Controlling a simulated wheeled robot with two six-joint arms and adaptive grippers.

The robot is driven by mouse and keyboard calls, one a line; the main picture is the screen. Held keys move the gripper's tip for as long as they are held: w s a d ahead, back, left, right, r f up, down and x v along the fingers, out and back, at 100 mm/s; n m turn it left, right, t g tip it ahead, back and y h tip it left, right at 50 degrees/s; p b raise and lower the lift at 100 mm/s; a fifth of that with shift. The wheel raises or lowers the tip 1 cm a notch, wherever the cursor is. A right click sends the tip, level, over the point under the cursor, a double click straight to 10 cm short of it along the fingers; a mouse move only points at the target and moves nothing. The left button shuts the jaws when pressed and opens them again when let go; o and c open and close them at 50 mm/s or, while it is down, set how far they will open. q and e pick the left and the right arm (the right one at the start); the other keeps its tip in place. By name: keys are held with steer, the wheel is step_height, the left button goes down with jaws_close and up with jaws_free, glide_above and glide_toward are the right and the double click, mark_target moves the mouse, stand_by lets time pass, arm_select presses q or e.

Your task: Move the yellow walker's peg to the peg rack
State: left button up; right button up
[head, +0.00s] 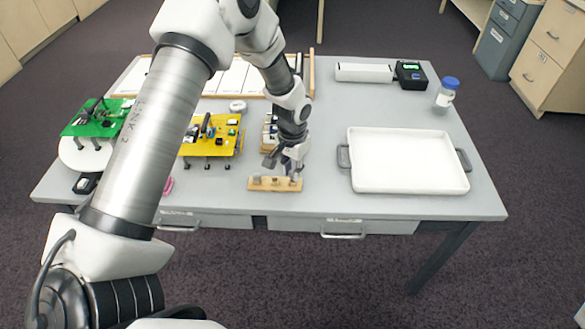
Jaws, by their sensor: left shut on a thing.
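The yellow walker (212,139), a yellow board on short dark legs with small parts on top, stands left of centre on the table. The peg rack (267,185), a low wooden block with small grey pegs in it, lies near the table's front edge. My left gripper (286,164) is right of the walker, low and just above the right half of the rack. It is shut on a small peg, mostly hidden by the fingers. I cannot tell whether the peg touches the rack. My right gripper is not in view.
A green walker (97,118) stands on a white round stand (84,154) at the left. A white tray (409,186) with grey handles fills the right side. A blue-capped bottle (446,97) and a black device (410,74) stand behind it. My left arm crosses above the table.

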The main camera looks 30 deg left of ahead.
arm_select(q)
steer(key=shift+f, duration=0.55)
stand_by(0.5)
steer(key=shift+f, duration=0.35)
stand_by(1.3)
steer(key=o, duration=0.9)
steer(key=shift+p, duration=0.3)
steer(key=shift+r+p, duration=3.35)
steer(key=shift+r, duration=0.45)
steer(key=shift+f, duration=0.1)
